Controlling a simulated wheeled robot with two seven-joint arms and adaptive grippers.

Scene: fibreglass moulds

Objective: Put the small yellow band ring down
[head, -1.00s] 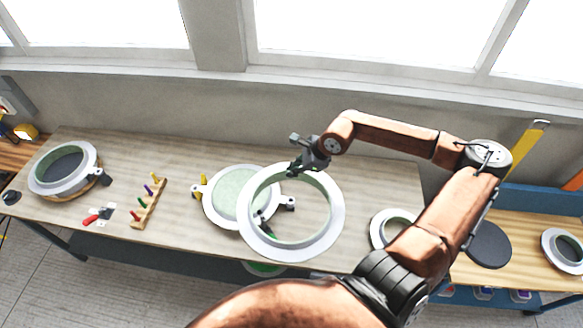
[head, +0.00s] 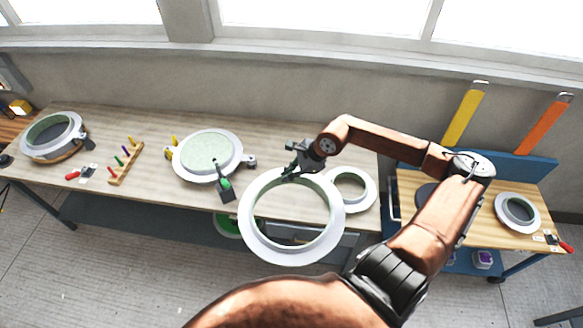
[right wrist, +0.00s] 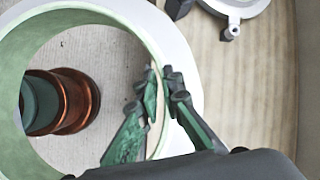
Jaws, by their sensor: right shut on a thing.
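A pale grey flanged ring with a green inner wall (head: 256,228) hangs in my right gripper (head: 289,172). No yellow band shows on it from here. The gripper is shut on the ring's far wall. In the right wrist view, the two fingers (right wrist: 160,92) sit one on each side of the wall of this ring (right wrist: 188,75). The ring is in front of the bench's right part; floor and bench edge show through its opening. It overlaps a smaller ring (head: 367,197) on the bench in the picture. My left gripper is not in view.
The long bench (head: 300,135) holds a round mould (head: 206,155), a green-and-black tool (head: 227,192), a peg rack (head: 125,165) and another mould (head: 55,135). A blue-framed cart (head: 415,183) at right carries a ring (head: 517,210). Yellow (head: 463,115) and orange (head: 545,125) strips stand behind it.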

